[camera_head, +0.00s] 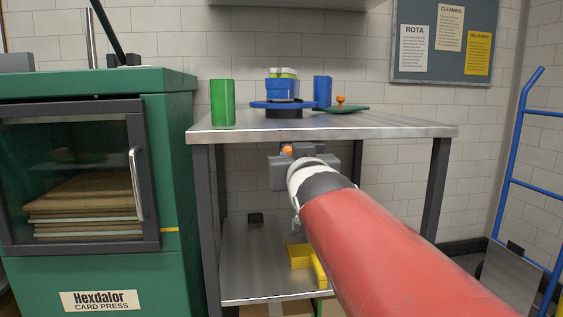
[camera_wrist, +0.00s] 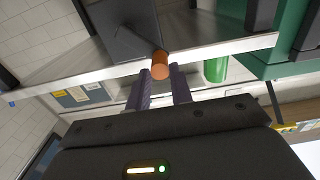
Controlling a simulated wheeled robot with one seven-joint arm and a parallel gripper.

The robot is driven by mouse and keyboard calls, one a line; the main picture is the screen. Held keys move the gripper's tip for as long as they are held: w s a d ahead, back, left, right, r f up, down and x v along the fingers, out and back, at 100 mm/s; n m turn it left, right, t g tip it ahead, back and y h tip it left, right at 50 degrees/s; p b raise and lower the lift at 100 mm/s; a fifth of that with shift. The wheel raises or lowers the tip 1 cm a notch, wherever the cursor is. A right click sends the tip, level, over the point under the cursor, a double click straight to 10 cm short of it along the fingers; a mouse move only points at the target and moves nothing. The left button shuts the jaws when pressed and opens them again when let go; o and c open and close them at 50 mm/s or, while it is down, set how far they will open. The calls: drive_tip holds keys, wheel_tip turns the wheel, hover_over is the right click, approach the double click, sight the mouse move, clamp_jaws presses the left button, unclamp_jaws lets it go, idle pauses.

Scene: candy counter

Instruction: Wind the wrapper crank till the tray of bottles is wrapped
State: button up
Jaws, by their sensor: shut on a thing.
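The tray of bottles (camera_head: 281,86) is a blue tray with green and pale tops showing. It sits on a blue round turntable (camera_head: 284,105) with a dark base on the steel table. Below the table's front edge, my gripper (camera_head: 287,158) is shut on the orange crank handle (camera_head: 287,150). In the wrist view the orange handle (camera_wrist: 160,65) lies at the tips of my two fingers (camera_wrist: 162,84), in front of a dark grey box-like part (camera_wrist: 125,30). My arm and gripper hide most of the crank. I cannot tell how much wrap is on the tray.
On the steel table (camera_head: 400,130) stand a green cylinder (camera_head: 222,103), a blue cylinder (camera_head: 322,92) and a green plate (camera_head: 345,109) with an orange knob. A yellow item (camera_head: 302,257) lies on the lower shelf. A green card press (camera_head: 168,170) stands left, a blue hand truck (camera_head: 515,130) right.

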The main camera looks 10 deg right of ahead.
drive_tip(key=shift+a+f, duration=0.3)
drive_tip(key=shift+f, duration=0.2)
drive_tip(key=shift+w+a+f, duration=0.1)
drive_tip(key=shift+a+f, duration=0.15)
drive_tip(key=shift+f, duration=0.3)
drive_tip(key=shift+a+f, duration=0.2)
drive_tip(key=shift+f, duration=0.35)
drive_tip(key=shift+f, duration=0.1)
drive_tip(key=shift+f, duration=0.9)
